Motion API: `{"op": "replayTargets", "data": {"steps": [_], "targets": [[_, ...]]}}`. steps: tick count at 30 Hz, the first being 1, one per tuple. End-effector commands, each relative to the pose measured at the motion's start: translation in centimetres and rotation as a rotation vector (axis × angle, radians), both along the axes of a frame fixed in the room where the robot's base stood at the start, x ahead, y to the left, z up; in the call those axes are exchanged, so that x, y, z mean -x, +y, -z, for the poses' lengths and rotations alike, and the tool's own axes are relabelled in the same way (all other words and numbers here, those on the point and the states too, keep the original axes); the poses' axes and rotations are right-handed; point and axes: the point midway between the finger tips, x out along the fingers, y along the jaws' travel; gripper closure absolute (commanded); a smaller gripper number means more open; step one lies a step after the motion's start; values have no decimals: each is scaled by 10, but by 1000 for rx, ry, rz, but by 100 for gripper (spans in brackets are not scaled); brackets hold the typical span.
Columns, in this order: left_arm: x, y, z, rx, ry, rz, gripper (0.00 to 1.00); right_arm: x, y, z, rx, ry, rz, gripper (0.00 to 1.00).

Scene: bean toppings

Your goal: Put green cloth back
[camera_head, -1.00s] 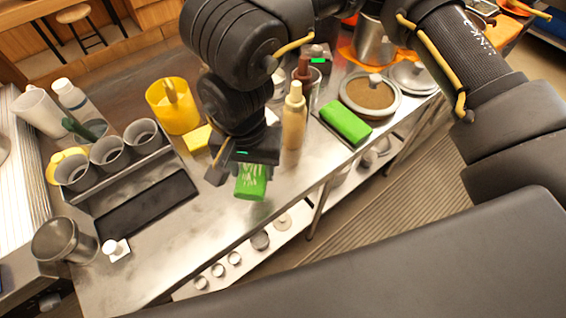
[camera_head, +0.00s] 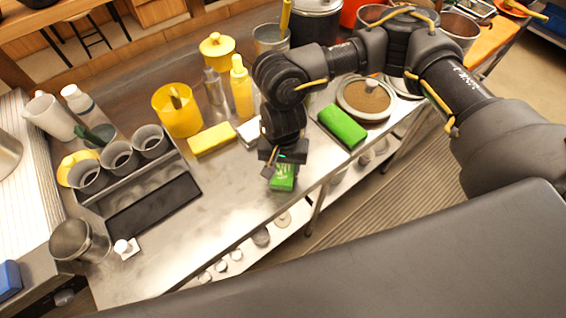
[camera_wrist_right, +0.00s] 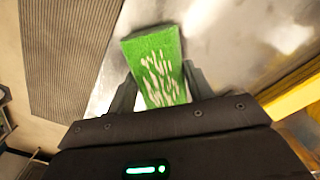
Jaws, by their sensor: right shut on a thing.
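A green cloth (camera_head: 283,177) with whitish streaks, folded like a block, is gripped by my right gripper (camera_head: 273,167). In the right wrist view the cloth (camera_wrist_right: 155,70) sits between the two fingers, its far end sticking out past them. In the head view it is near the front edge of the steel counter; I cannot tell whether it touches the counter. A second green block (camera_head: 343,127), plain and without streaks, lies to its right on the counter. My left gripper is not in view.
A yellow block (camera_head: 212,139) and a white one, partly hidden by my arm, lie left of the gripper. Behind stand a yellow container (camera_head: 177,111) and a yellow bottle (camera_head: 242,90). A round pan of brown grounds (camera_head: 368,98) is at right.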

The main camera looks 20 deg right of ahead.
Motion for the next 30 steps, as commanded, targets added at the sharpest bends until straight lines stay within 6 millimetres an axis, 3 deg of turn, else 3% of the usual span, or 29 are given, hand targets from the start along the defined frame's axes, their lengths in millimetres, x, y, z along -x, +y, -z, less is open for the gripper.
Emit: {"op": "replayTargets", "data": {"steps": [15,16,20,30], "targets": [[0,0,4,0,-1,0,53,0,0,10,-1,-1,-1,75],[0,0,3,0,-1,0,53,0,0,9,-1,-1,0,46],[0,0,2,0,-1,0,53,0,0,8,-1,-1,-1,29],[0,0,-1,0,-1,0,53,0,0,6,-1,0,-1,26]]}}
